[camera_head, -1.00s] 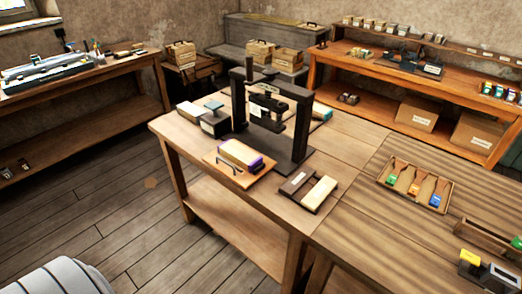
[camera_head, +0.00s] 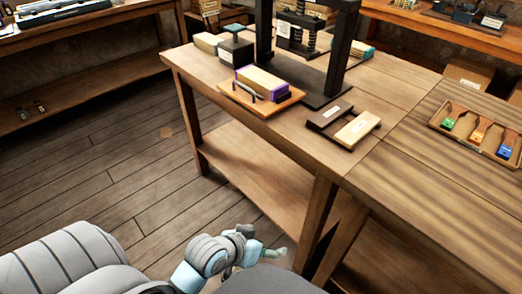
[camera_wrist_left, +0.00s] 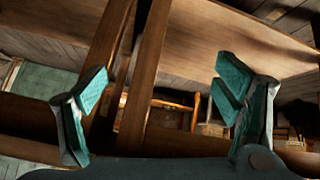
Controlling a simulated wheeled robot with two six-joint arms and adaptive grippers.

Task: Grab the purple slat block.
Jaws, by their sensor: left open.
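The purple slat block (camera_head: 262,82) has a pale wooden top with purple along its side and end. It lies on a small orange-brown board (camera_head: 273,105) with a dark handle, near the front left edge of the workbench. My left gripper (camera_head: 265,246) is low in front of the bench, below its top and well apart from the block. In the left wrist view my left gripper (camera_wrist_left: 162,88) shows two teal fingers spread wide with nothing between them. The block cannot be made out in that view. My right gripper is not in view.
The dark press frame (camera_head: 340,60) stands just behind the board. A dark and pale slatted piece (camera_head: 343,124) lies to its right. A tray (camera_head: 478,135) of coloured-handled tools is farther right. The bench legs (camera_head: 317,222) and lower shelf (camera_head: 262,172) are near my left gripper.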

